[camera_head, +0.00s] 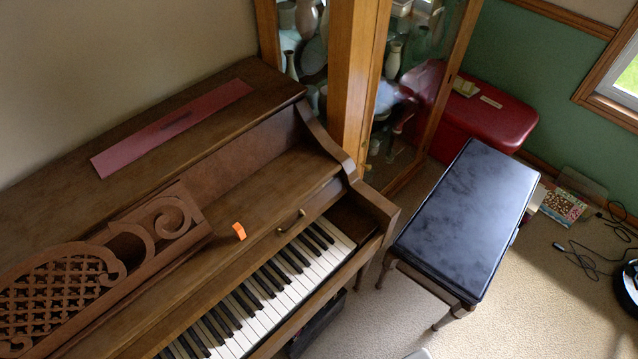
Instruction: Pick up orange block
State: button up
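The orange block (239,231) is small and bright. It rests on the brown wooden ledge of the upright piano (270,190), above the keys and just right of the carved music stand (160,225). A small brass knob (301,213) is on the piano to its right. My gripper cannot be made out in the head camera view. A small pale shape shows at the bottom edge, too cut off to identify. Nothing covers the block.
The piano keys (275,290) lie below the ledge. A red cloth strip (170,125) lies on the piano top. A black-topped bench (470,220) stands to the right, before a glass cabinet (360,80) and a red chest (485,110). Carpet (520,310) is clear at lower right; cables lie beyond.

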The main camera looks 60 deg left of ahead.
aim_at(237, 229)
jog(key=z, duration=0.05)
jog(key=i, duration=0.5)
jog(key=u, duration=3.65)
jog(key=i, duration=0.5)
jog(key=u, duration=0.1)
